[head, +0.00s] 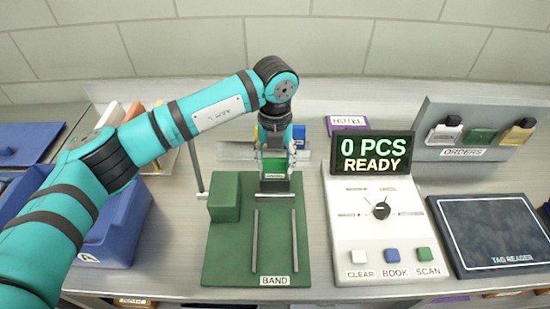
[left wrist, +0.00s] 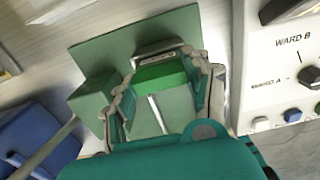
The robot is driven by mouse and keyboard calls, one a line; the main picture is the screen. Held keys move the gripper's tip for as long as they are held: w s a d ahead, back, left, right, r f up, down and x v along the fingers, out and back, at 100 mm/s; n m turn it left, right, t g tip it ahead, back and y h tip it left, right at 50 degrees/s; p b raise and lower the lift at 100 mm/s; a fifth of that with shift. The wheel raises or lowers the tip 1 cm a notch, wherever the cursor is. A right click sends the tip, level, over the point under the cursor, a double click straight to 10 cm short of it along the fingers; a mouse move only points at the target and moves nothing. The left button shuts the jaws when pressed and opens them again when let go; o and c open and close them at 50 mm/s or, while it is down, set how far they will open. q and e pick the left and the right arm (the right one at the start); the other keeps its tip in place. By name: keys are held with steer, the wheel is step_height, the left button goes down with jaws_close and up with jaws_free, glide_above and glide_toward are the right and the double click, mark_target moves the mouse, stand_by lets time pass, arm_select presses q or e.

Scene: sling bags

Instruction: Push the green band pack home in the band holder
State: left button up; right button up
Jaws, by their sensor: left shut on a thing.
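The green band pack (head: 272,164) is between the fingers of my left gripper (head: 275,158), at the back end of the band holder. The band holder (head: 230,262) is a green base with two thin rails, a raised green block at its left and a BAND label in front. A dark slotted piece with a small label stands just in front of the pack in the head view. In the left wrist view, the grey fingers of my left gripper (left wrist: 163,80) flank the bright green pack (left wrist: 160,76). Whether the pack is fully seated cannot be told. My right gripper is not in view.
A white console (head: 375,235) with a screen reading 0 PCS READY stands close at the right of the holder. A dark tag reader (head: 490,235) lies further right. A blue bin (head: 115,235) is at the left. A thin grey post (head: 200,180) rises beside the holder.

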arm_select(q)
steer(key=o, duration=1.4)
steer(key=shift+o, duration=0.2)
step_height(320, 180, up, 12)
